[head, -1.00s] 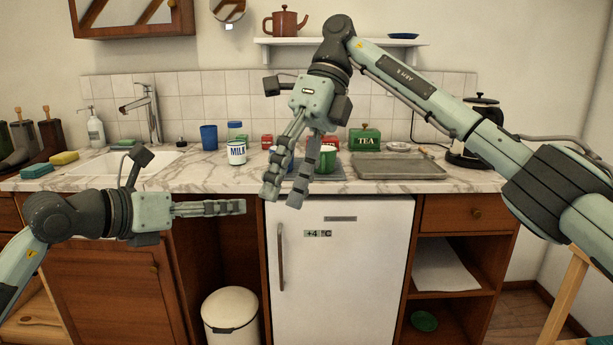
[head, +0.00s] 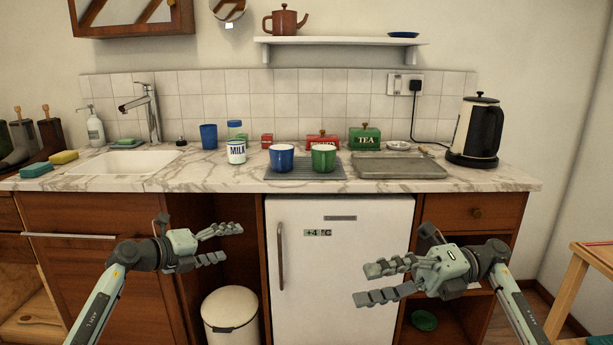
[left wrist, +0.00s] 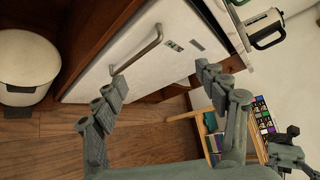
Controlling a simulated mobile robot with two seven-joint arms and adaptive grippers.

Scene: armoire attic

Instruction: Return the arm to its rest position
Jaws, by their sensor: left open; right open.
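My left gripper (head: 222,246) is open and empty, in front of the lower cabinet to the left of the white fridge (head: 345,255). Its spread fingers also show in the left wrist view (left wrist: 165,105), with nothing between them. My right gripper (head: 372,283) is open and empty in front of the fridge's right part, its fingers pointing left. Both arms are low, below the countertop and apart from each other. A blue mug (head: 282,158) and a green mug (head: 323,158) stand upright on a grey mat (head: 300,174) on the counter.
The marble counter (head: 215,180) holds a milk container (head: 236,152), a blue cup (head: 209,137), a green tea tin (head: 364,138), a metal tray (head: 398,170) and a kettle (head: 476,130). A white bin (head: 230,312) stands on the floor. A wooden stand (head: 585,275) is at right.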

